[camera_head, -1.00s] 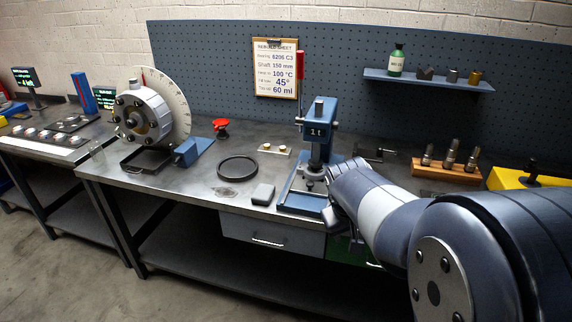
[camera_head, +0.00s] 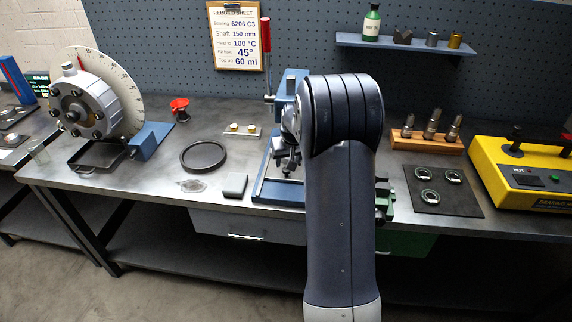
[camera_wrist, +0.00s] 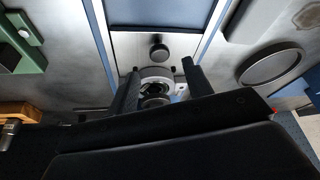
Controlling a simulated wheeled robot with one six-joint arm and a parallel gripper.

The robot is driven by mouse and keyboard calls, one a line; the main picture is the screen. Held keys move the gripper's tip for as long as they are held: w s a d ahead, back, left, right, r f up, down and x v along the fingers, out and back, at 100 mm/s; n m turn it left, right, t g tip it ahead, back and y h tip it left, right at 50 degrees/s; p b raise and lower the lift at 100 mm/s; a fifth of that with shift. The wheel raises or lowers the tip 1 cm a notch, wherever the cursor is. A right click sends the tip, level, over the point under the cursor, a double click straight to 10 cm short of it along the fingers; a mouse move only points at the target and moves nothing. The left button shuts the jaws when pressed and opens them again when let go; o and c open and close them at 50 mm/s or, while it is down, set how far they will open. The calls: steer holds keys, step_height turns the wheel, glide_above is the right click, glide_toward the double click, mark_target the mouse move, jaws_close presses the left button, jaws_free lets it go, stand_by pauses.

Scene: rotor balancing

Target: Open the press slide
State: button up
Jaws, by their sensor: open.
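The blue press (camera_head: 289,86) stands on the bench in the head view, partly hidden behind my arm. Its red lever handle (camera_head: 265,44) points upright, and its blue base frame (camera_head: 277,193) lies at the bench front. In the wrist view the base shows as a blue panel (camera_wrist: 166,12) between pale rails, with a dark round knob (camera_wrist: 158,52) on a pale plate. My gripper (camera_wrist: 161,70) is open, its two dark fingers apart on either side of a round metal part (camera_wrist: 154,77). I cannot tell which part is the slide or whether the fingers touch anything.
A dark mat (camera_head: 441,205) with several small rings, a wooden holder (camera_head: 405,142) and a yellow unit (camera_head: 490,165) are to the right. The bench left of the dark ring has some free room.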

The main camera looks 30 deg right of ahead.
steer(key=shift+p+x, duration=0.4)
steer(key=shift+x, duration=2.15)
jaws_close()
